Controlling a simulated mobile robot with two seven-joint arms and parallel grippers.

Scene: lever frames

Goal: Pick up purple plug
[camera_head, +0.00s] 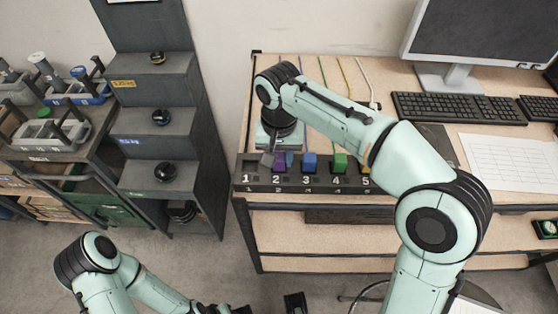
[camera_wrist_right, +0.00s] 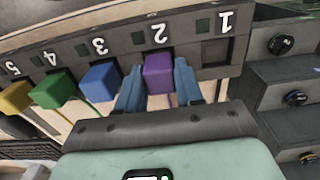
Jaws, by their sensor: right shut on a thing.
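The purple plug (camera_wrist_right: 159,74) sits at the position marked 2 on the dark numbered strip (camera_wrist_right: 205,22). In the head view a small part of the purple plug (camera_head: 279,159) shows beneath my right gripper (camera_head: 278,161). In the right wrist view the fingers of my right gripper (camera_wrist_right: 158,88) lie on both sides of the purple plug, shut on it. The plug is still at the strip; I cannot tell how deep it sits. My left arm shows at the bottom left of the head view, and its gripper is at the bottom edge, mostly cut off.
A blue plug (camera_head: 309,162), a green plug (camera_head: 339,162) and a yellow plug (camera_head: 366,167) stand to the right on the strip. Position 1 has an empty square socket (camera_wrist_right: 215,52). A keyboard (camera_head: 458,107) and monitor stand right; a dark stepped shelf (camera_head: 155,122) stands left.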

